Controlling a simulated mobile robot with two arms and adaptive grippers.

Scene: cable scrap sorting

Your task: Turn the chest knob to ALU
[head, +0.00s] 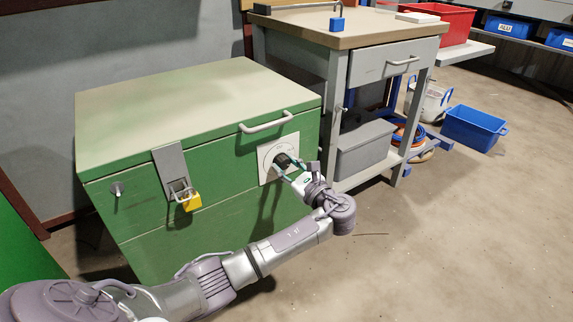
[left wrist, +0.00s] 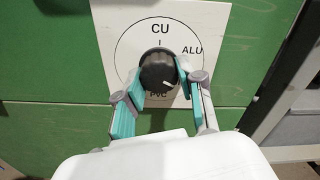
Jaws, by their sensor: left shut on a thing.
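The green chest (head: 150,225) stands at the left, with a white dial plate (head: 266,150) on its front below the handle. The black round knob (head: 283,159) sits on that plate. In the left wrist view the knob (left wrist: 157,66) is ringed by a circle with CU at the top, ALU at upper right and PVC at the bottom. Its white mark (left wrist: 168,85) points to the lower right, between ALU and PVC. My left gripper (head: 289,168) is shut on the knob, with teal fingers on either side of it (left wrist: 158,82). My right gripper is not in view.
A yellow padlock (head: 190,202) hangs from the chest's hasp. A grey workbench (head: 395,32) stands close at the right, with a grey bin (head: 362,150) on its lower shelf. A blue crate (head: 473,128) is farther right. The floor in front is clear.

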